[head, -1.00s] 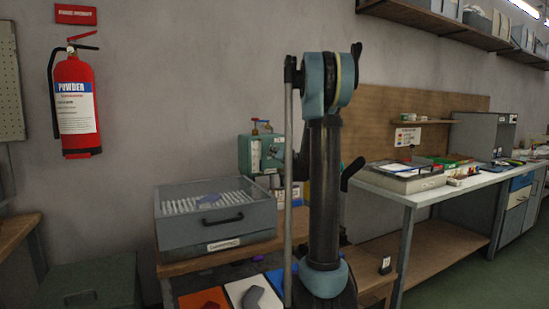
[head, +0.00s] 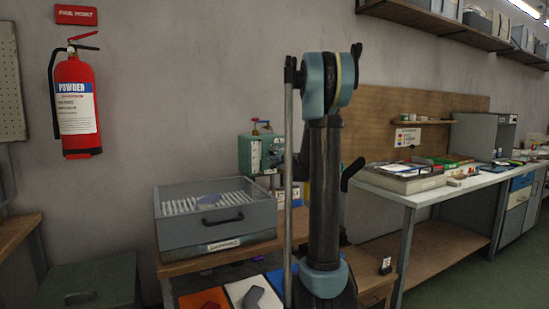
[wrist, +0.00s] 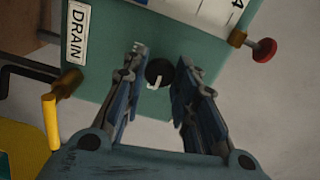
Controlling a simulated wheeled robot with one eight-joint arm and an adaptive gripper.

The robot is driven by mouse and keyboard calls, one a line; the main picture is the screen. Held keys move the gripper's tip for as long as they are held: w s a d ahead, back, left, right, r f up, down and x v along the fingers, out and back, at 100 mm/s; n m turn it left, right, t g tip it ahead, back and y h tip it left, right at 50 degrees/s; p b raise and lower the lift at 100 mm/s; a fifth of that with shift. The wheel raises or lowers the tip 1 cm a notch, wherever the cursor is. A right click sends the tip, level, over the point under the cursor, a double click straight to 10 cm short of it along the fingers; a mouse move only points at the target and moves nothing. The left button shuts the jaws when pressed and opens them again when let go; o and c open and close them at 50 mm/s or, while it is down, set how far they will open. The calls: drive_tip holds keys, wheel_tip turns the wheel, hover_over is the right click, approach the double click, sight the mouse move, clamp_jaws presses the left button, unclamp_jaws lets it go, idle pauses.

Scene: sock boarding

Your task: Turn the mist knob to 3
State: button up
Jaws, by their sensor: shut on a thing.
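A small round black knob (wrist: 157,70) with a pale pointer mark sits on the face of a teal box (wrist: 120,105) in the wrist view. My gripper (wrist: 161,60) has its two fingers on either side of the knob and is shut on it. The pale mark lies at the knob's lower side in the picture. A white scale plate (wrist: 190,10) with a "4" is cut off at the top edge, so the other numbers are hidden.
In the wrist view a DRAIN label (wrist: 76,34), a yellow lever (wrist: 50,121) and a red valve knob (wrist: 264,50) are close to my fingers. A grey case (head: 215,228) stands before the box. A fire extinguisher (head: 76,105) hangs at left.

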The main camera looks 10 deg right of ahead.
drive_tip(key=shift+d+f+m, duration=0.1)
drive_tip(key=shift+m, duration=0.4)
idle(0.3)
drive_tip(key=o, duration=1)
drive_tip(key=shift+f, duration=0.1)
drive_tip(key=shift+o, duration=0.2)
drive_tip(key=v, duration=1.2)
